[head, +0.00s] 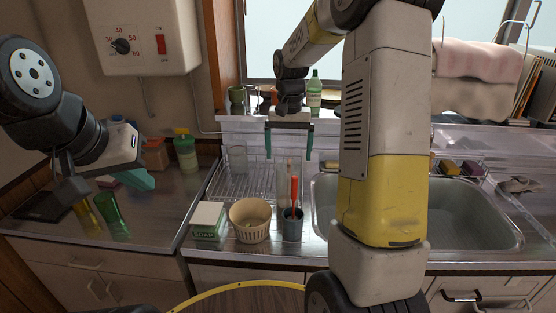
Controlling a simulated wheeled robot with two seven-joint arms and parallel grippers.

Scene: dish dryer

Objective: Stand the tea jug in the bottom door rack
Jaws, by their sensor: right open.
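A tall clear vessel (281,181), possibly the tea jug, stands by the dish rack behind a dark cup; I cannot tell for certain what it is. A second clear upright vessel (238,160) stands at the back left of the rack. My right gripper (289,156) points down with its two teal fingers wide apart and empty, above and behind the first vessel. My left gripper (140,180) hangs over the left counter, seen side on; its finger gap is not clear. No door rack shows in this view.
The wire dish rack (222,184) has a soap box (208,220), a beige bowl (250,221) and a dark cup (292,227) in front. A green glass (113,217) stands at left. The sink (460,215) is at right.

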